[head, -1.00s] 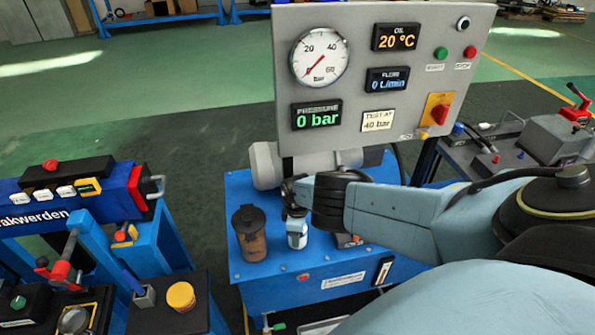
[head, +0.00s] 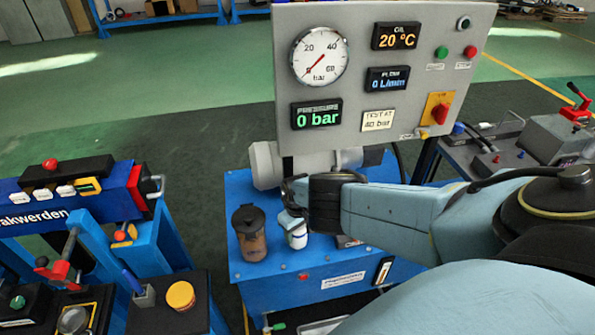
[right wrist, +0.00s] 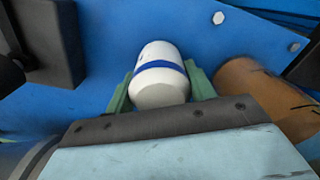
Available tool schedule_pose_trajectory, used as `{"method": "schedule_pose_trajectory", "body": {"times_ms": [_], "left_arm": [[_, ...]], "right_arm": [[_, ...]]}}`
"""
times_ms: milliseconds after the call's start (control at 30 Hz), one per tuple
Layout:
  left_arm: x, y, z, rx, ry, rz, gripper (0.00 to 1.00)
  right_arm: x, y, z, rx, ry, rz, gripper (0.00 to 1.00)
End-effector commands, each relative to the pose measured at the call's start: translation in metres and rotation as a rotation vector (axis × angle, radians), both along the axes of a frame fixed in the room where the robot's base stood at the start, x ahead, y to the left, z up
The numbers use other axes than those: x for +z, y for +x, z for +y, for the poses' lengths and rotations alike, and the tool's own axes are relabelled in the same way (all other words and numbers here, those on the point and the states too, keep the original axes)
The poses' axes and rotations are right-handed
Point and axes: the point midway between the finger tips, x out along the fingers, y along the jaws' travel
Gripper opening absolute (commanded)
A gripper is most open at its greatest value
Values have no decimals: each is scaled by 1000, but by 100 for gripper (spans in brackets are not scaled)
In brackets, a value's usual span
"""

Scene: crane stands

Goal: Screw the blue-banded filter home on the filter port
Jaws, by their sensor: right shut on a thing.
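The blue-banded filter (head: 295,236) is a small white cylinder above the blue bench top, tilted with its upper end to the left. It also shows in the right wrist view (right wrist: 161,88), with its blue band across the middle. My right gripper (head: 292,213) is shut on it; in the right wrist view its green fingers (right wrist: 158,84) flank the filter. I cannot make out the filter port, nor tell whether the filter touches it. My left gripper is not in view.
A brown canister with a dark lid (head: 249,232) stands close left of the filter. A dark block (right wrist: 45,40) is on the other side in the right wrist view. The grey gauge panel (head: 360,150) rises behind. Blue bench top (head: 255,268) is bare in front.

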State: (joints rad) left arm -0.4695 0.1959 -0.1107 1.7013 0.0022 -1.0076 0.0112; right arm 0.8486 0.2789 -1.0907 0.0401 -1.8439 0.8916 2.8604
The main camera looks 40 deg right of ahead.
Motion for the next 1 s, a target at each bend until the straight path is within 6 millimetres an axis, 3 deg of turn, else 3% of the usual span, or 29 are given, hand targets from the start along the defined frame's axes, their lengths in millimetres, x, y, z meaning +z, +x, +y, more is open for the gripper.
{"method": "schedule_pose_trajectory", "body": {"times_ms": [100, 367, 400, 567, 767, 833, 1000], "left_arm": [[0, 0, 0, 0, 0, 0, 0], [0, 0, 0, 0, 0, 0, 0], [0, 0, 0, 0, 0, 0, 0], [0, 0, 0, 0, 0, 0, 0], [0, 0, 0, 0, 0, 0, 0], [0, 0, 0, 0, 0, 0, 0], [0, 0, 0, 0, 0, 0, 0]], "right_arm": [[0, -1, 0, -82, 0, 1, 23], [0, -1, 0, -100, 0, 1, 23], [0, -1, 0, -99, 0, 1, 58], [0, 0, 0, -98, 0, 1, 79], [0, 0, 0, -97, 0, 0, 79], [-1, -1, 0, -97, 0, 1, 72], [0, 0, 0, -96, 0, 1, 72]]}}
